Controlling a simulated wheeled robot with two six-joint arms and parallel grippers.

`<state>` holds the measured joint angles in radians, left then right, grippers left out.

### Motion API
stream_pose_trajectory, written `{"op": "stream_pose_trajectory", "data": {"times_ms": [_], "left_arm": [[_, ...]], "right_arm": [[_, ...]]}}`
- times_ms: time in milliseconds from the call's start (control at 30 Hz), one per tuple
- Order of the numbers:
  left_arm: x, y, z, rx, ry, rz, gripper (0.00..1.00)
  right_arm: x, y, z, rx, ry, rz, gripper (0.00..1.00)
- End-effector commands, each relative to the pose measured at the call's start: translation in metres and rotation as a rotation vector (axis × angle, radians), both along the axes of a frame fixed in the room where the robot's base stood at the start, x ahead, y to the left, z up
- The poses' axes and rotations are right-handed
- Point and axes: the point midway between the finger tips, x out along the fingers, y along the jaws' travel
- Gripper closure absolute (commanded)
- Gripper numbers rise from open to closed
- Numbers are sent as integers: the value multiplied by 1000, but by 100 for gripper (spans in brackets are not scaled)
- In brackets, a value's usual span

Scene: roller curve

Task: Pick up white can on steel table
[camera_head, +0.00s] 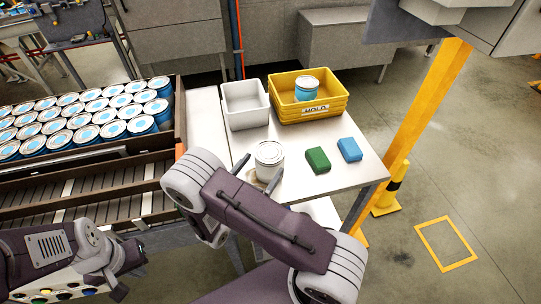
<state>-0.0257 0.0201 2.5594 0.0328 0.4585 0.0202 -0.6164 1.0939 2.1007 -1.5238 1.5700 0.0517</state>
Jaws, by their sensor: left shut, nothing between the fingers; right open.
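A white can (269,154) stands upright on the steel table (350,180), near its left front part. My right gripper (259,172) is at the near side of the can, with a dark finger on either side of its lower front. It is open, and my own arm hides most of it. I cannot tell whether the fingers touch the can. My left gripper (121,284) is low at the bottom left, away from the table, and is shut and empty.
A green block (317,160) and a blue block (350,149) lie right of the can. A roller conveyor (90,185) and rows of cans (85,115) are at left.

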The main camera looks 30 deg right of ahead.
Motion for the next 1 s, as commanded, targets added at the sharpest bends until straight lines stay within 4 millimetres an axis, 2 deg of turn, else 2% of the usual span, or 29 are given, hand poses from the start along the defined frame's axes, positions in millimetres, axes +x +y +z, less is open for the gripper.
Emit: {"op": "stream_pose_trajectory", "data": {"times_ms": [33, 67, 267, 467, 600, 833, 1000], "left_arm": [[0, 0, 11, 0, 0, 0, 100], [0, 0, 13, 0, 0, 0, 100], [0, 0, 15, 0, 0, 1, 100], [0, 0, 45, 0, 0, 1, 100], [0, 0, 48, 0, 0, 1, 100], [0, 0, 46, 0, 0, 1, 100], [0, 0, 46, 0, 0, 1, 100]], "right_arm": [[4, -9, 5, -1, 2, -5, 0], [6, -12, 5, -1, 1, -5, 0], [13, -21, 1, 1, 0, -2, 0], [30, -48, 6, 0, 1, -8, 0], [40, -62, 1, 2, 0, -5, 0], [42, -63, -2, 2, 0, -2, 0], [42, -63, -2, 2, 0, -2, 47]]}}
